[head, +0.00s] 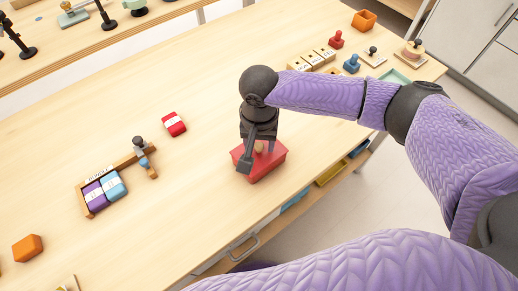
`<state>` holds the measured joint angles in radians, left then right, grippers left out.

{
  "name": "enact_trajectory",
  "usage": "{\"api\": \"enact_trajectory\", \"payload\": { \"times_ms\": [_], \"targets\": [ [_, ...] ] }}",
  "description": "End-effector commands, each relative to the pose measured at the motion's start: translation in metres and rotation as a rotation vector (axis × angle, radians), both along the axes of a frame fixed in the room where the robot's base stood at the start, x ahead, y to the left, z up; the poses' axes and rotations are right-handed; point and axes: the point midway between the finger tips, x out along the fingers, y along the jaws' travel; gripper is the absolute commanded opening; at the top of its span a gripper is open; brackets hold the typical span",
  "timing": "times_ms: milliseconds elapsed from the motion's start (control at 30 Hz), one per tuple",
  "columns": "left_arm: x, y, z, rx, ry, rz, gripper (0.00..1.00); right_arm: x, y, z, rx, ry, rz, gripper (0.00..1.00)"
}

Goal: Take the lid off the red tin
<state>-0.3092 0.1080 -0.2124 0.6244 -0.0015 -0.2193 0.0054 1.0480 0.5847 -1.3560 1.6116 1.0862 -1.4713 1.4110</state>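The red tin (266,167) stands on the wooden table near its front edge, right of the picture's middle. It is a low box with a red top, and a small tan knob (259,147) shows above it. My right gripper (258,154) points down over the tin, with its dark fingers on either side of the knob. I cannot tell whether the fingers press on the knob or stand clear of it. The gripper hides part of the tin's top, and I cannot see a gap between lid and tin. My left gripper is not in view.
A red block with a white band (174,124) lies left of the tin. A wooden tray (85,202) holds a purple and a blue block. An orange block (27,248) is at lower left. Stamps and an orange box (364,20) stand at the far right. Bare table surrounds the tin's left.

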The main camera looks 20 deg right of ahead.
Motion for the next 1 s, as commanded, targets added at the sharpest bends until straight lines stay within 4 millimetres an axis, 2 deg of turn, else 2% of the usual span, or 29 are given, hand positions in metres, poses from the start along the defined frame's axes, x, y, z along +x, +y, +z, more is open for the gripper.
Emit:
{"api": "enact_trajectory", "payload": {
  "times_ms": [33,233,267,600,667,900,1000],
  "targets": [
    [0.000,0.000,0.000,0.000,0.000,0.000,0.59,0.000,0.000,0.000,0.000,0.000,0.000,0.44],
    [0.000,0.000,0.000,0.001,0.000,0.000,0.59,0.000,0.000,0.000,0.000,0.000,0.000,0.02],
    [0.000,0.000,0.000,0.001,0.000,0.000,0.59,0.000,0.000,0.000,0.000,0.000,0.000,0.00],
    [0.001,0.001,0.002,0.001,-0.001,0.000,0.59,0.000,0.000,0.005,0.000,-0.001,0.000,0.00],
    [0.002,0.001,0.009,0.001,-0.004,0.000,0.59,0.000,0.000,0.016,0.000,-0.002,0.000,0.00],
    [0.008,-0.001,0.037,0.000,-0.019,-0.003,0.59,0.000,0.000,0.081,0.001,-0.004,0.000,0.00],
    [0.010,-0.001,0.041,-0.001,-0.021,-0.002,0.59,0.001,0.000,0.095,0.001,-0.003,-0.003,0.00]
  ]
}}
